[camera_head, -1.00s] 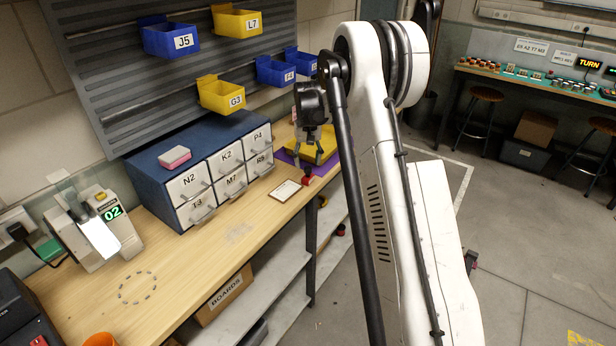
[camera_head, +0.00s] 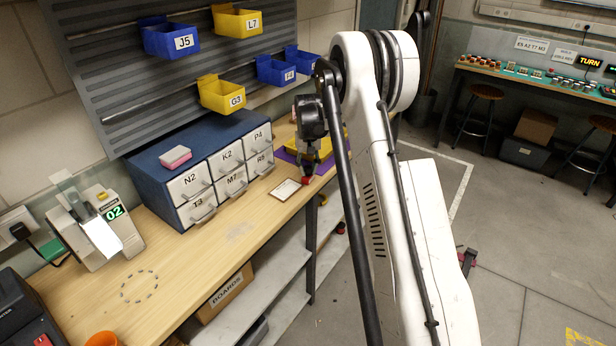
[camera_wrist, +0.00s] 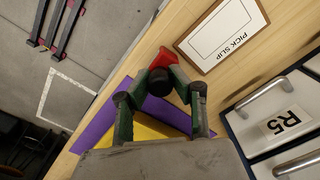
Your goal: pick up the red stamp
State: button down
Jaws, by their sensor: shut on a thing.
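The red stamp (camera_wrist: 164,59) shows between my fingertips in the wrist view, with a dark round part on its near side. In the head view the red stamp (camera_head: 306,180) is a small red spot on the bench, beside the framed pick slip (camera_head: 285,190). My gripper (camera_wrist: 160,90) is shut on the stamp, its fingers on either side of it. In the head view my gripper (camera_head: 309,168) points down at the bench, and its fingers are small and partly hidden there. The pick slip (camera_wrist: 222,32) lies just right of the stamp in the wrist view.
A yellow bin (camera_head: 325,149) on a purple mat (camera_head: 283,155) stands close behind my gripper. A blue drawer cabinet (camera_head: 150,185) with white drawers is to the left. The bench's front edge is near the stamp. The bench's middle is mostly clear.

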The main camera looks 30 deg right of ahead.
aim_at(308, 167)
jog(key=shift+r, duration=0.1)
jog(key=shift+r, duration=0.45)
notch_tip(308, 167, up, 3)
jog(key=shift+f+b, duration=0.15)
jog(key=shift+b, duration=0.4)
jog(key=s+a+r+b, duration=0.1)
jog(key=a+r, duration=0.6)
jog(key=a, duration=0.4)
jog(key=shift+s+a+b, duration=0.25)
jog(key=shift+a+b, duration=0.05)
jog(key=shift+b, duration=0.1)
jog(key=shift+r, duration=0.1)
